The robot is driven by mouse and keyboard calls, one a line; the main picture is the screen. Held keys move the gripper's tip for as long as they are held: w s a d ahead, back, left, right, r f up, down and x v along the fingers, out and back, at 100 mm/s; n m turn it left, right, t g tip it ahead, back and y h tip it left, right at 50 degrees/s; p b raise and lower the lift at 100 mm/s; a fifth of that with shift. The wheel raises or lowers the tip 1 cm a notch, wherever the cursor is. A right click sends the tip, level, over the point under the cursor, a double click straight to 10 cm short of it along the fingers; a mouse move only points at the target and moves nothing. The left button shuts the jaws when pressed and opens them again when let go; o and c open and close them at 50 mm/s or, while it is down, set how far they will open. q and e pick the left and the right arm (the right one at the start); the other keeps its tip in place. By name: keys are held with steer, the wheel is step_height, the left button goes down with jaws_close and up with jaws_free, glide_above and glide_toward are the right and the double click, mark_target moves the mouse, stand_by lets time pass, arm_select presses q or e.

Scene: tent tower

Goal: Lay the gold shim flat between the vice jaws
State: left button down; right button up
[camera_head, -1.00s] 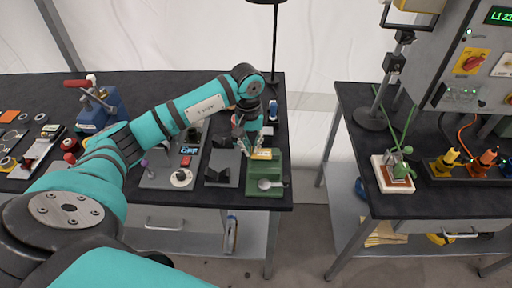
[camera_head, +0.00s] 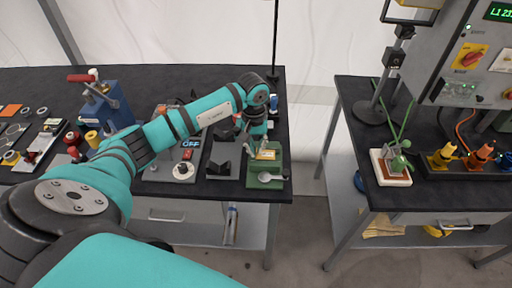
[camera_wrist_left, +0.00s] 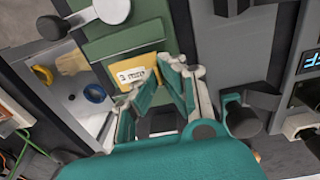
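The green vice (camera_head: 280,178) stands at the front right corner of the left bench, a round grey handle at its front. The gold shim (camera_head: 266,155) is a small yellow plate with a white label, at the vice's jaws. The fingers hide that edge, and whether the shim touches the jaws is unclear. My right gripper is out of view.
A dark grey block (camera_head: 222,166) stands just left of the vice. A panel with a blue display (camera_head: 190,144) lies further left, near a blue press (camera_head: 104,108). A floor gap separates this bench from the right bench (camera_head: 400,202).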

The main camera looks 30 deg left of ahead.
arm_select(q)
steer(key=shift+s+d+f, duration=0.1)
steer(key=shift+s+f, duration=0.25)
steer(key=shift+f, duration=0.2)
steer(key=c, duration=1.7)
jaws_free()
steer(key=shift+f, duration=0.15)
steer(key=shift+o, duration=1.1)
steer(key=shift+w+f, duration=0.1)
steer(key=shift+w, duration=0.1)
steer(key=shift+r, duration=0.3)
steer(key=shift+w+r+p, duration=0.15)
steer(key=shift+r+p, duration=0.45)
steer(key=shift+r, duration=0.05)
steer(key=shift+w+r, duration=0.1)
steer(key=shift+r, duration=0.2)
step_height(320, 180, up, 11)
steer(key=b, duration=0.4)
steer(key=shift+s+a+r, duration=0.2)
steer(key=shift+s+a, duration=0.05)
steer(key=shift+a, duration=0.05)
